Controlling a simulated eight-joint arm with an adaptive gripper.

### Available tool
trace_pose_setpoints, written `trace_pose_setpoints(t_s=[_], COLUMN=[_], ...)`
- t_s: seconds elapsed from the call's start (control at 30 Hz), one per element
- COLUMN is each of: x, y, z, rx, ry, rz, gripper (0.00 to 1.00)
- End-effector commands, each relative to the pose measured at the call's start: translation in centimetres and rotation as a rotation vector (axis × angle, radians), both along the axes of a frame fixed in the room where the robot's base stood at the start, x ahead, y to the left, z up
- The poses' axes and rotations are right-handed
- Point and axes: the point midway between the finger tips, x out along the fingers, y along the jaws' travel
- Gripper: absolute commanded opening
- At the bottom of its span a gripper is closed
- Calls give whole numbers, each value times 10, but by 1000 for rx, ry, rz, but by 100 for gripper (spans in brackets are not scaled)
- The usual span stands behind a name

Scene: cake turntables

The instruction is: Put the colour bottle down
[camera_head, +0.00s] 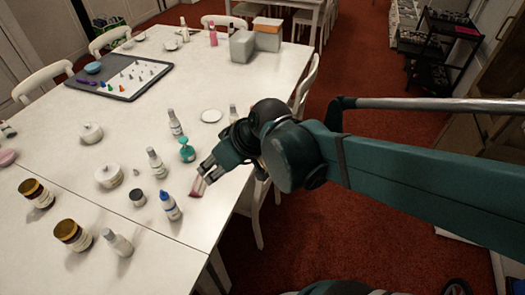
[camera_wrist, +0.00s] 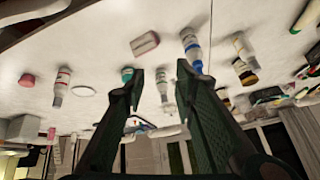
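My gripper (camera_head: 207,178) is low over the right edge of the white table. In the wrist view its two fingers (camera_wrist: 161,76) stand apart with nothing held between them. A small pinkish-red and white piece (camera_head: 196,188) is just beyond the fingertips; it also shows in the wrist view (camera_wrist: 145,44), apparently on the table. Several small bottles stand nearby: a blue-capped one (camera_head: 171,207), a teal one (camera_head: 187,151), a white one (camera_head: 155,163) and another white one (camera_head: 175,123). The blue-capped bottle also shows in the wrist view (camera_wrist: 191,50). I cannot tell which is the colour bottle.
Two brown-lidded jars (camera_head: 37,194) (camera_head: 72,235), a white bottle (camera_head: 117,242), a dark small jar (camera_head: 137,197) and a white lidded pot (camera_head: 108,176) stand to the left. A grey tray (camera_head: 155,83) lies farther back. A chair (camera_head: 256,214) stands at the right edge.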

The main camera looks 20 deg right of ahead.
Motion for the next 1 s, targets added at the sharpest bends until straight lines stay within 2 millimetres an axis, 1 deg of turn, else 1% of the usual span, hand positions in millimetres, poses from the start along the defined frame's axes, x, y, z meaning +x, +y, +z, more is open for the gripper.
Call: trace_pose_setpoints(t_s=[0.03,0.2,0.6,0.8,1.0], x=[-4,-14,-44,-54,-57], y=[-9,-39,-105,-125,-131], z=[3,13,39,47,50], rx=[-11,-44,-109,-125,-130], ry=[1,-4,-40,-60,-67], rz=[-31,-139,-380,-455,-480], gripper=[28,28,28,28,28])
